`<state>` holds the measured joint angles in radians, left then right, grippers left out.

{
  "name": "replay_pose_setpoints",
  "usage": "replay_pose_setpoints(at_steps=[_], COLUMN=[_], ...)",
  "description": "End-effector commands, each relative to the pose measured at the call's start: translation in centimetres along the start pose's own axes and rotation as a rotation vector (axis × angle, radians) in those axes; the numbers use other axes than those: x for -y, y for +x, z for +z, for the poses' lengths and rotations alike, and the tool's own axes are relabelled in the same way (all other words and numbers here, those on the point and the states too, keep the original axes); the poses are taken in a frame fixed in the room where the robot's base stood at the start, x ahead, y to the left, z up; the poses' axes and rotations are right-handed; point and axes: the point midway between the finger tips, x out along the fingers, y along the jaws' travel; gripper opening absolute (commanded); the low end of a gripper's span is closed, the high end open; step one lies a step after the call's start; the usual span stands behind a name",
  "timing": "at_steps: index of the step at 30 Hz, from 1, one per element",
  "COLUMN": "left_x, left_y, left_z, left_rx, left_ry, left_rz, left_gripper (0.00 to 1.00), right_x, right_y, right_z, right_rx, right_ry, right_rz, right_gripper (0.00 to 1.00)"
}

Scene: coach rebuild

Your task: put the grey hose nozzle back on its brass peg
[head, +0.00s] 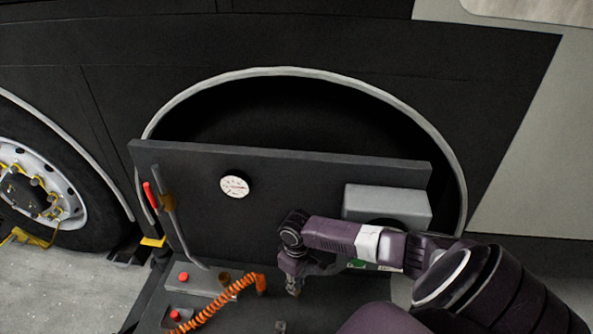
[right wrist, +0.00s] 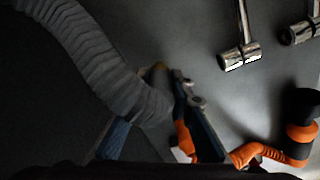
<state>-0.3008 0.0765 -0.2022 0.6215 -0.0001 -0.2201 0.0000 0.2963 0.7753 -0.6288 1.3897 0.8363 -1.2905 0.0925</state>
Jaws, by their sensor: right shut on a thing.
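My right gripper (head: 293,283) is low in front of the dark panel, above the dark base surface. In the right wrist view its blue fingers (right wrist: 160,135) stand either side of the end of a grey ribbed hose (right wrist: 105,65), and they are shut on it; the nozzle itself is mostly hidden there. A small brownish tip (right wrist: 157,73) shows just behind the hose, and I cannot tell if it is the brass peg. A brownish round piece (head: 224,279) stands beside the orange coil in the head view. My left gripper is not in view.
An orange coiled hose (head: 217,303) lies left of the gripper. The upright panel (head: 290,190) carries a white gauge (head: 234,187) and a grey box (head: 388,204). Chrome fittings (right wrist: 240,57) are at the wrist view's upper right.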

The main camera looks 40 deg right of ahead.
Motion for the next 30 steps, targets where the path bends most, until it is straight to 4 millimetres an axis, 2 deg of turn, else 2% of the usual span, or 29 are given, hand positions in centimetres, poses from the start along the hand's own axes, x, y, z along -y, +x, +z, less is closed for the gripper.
replay_pose_setpoints(at_steps=[14,30], left_x=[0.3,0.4], left_y=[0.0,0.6], left_z=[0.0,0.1], left_rx=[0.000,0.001], left_ry=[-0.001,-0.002], left_rz=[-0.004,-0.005], left_gripper=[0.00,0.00], right_x=[0.0,0.0], right_y=[0.0,1.3], right_z=[0.0,0.0], right_rx=[-0.001,-0.001], right_ry=[0.000,0.000], right_rz=[0.000,0.000], right_gripper=[0.00,0.00])
